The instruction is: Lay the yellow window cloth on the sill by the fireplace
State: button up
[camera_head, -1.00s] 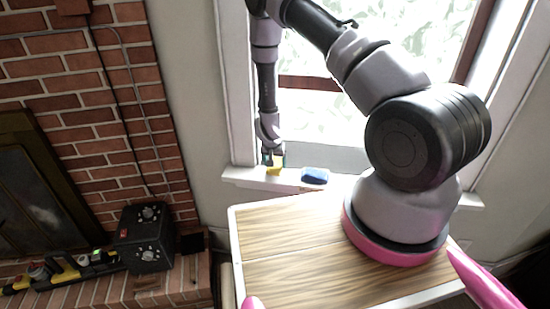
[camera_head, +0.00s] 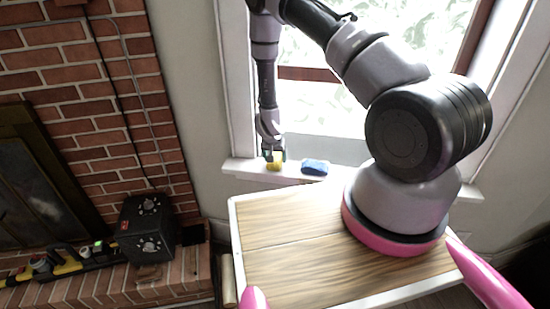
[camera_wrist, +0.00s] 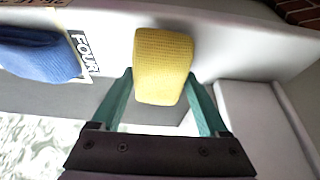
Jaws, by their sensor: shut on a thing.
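The yellow window cloth (camera_head: 274,165) is a small, block-like folded piece at the left part of the white window sill (camera_head: 238,166). In the wrist view the cloth (camera_wrist: 163,62) is between my two green fingers, its far end standing out beyond the tips over the pale sill (camera_wrist: 220,45). My gripper (camera_head: 273,157) points down at the sill and is shut on the cloth; it also shows in the wrist view (camera_wrist: 160,88). I cannot tell whether the cloth's underside touches the sill. My fingers partly hide its near sides.
A blue cloth (camera_head: 315,167) lies on the sill just right of the yellow one. A card reading "FOUR" (camera_wrist: 80,55) is beside it. The window pane rises behind. A black box (camera_head: 148,230) and tools (camera_head: 65,262) sit on the brick hearth at left.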

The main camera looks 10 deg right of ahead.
jog(key=shift+f, duration=0.45)
jog(key=o, duration=1.3)
jog(key=v, duration=1.1)
jog(key=shift+w, duration=0.15)
notch_tip(320, 180, up, 32)
jog(key=s+d+t+y, duration=0.1)
jog(key=s+y, duration=0.2)
jog(key=y, duration=0.1)
jog(key=s+d+r, duration=0.2)
jog(key=s+r, duration=0.3)
jog(key=s, duration=0.2)
jog(key=s+d+r+t, duration=0.1)
jog(key=s+d+r, duration=0.1)
jog(key=s+r, duration=0.4)
jog(key=s+d+r+t, duration=0.1)
jog(key=s+d+r, duration=0.1)
jog(key=s+r, duration=0.4)
jog(key=shift+s+d+r, duration=0.1)
jog(key=shift+s+d, duration=0.05)
jog(key=shift+s, duration=0.45)
jog(key=shift+s+d+r, duration=0.15)
jog(key=shift+s, duration=0.45)
